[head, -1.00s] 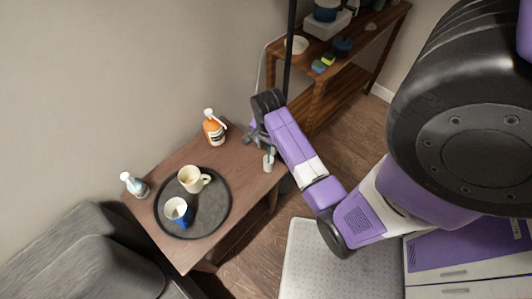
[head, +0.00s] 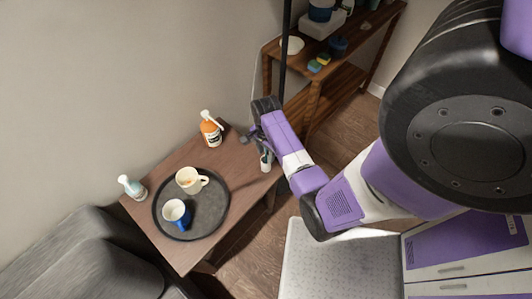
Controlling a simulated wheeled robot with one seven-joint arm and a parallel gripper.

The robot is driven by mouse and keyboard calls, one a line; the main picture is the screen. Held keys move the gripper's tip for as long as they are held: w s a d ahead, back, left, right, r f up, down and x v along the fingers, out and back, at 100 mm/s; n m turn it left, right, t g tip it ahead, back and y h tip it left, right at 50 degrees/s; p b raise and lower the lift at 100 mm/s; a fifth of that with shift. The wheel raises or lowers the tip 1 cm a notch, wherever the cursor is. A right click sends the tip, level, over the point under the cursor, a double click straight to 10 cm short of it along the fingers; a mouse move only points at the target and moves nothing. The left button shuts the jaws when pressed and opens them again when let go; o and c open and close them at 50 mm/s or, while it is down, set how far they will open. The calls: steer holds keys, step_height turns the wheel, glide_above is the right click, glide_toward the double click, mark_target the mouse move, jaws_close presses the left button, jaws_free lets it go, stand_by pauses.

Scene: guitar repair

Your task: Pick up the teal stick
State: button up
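A small white holder (head: 266,163) stands near the right end of the brown table (head: 228,158). The teal stick is hard to make out now; it is mostly hidden by my gripper and arm just above the holder. My gripper (head: 256,140) is over the table's right end, right at the top of the holder. Its fingers are small and dark here, and I cannot tell whether they are open, shut or touching the stick.
An orange spray bottle (head: 210,130) stands left of my gripper. A round dark tray (head: 216,211) holds a cream mug (head: 190,181) and a white-and-blue mug (head: 176,212). A pale bottle (head: 132,188) stands at the left. A wooden shelf (head: 316,90) is behind.

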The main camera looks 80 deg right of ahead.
steer(key=shift+f, duration=0.1)
steer(key=shift+c, duration=0.5)
jaws_close()
steer(key=shift+r, duration=0.2)
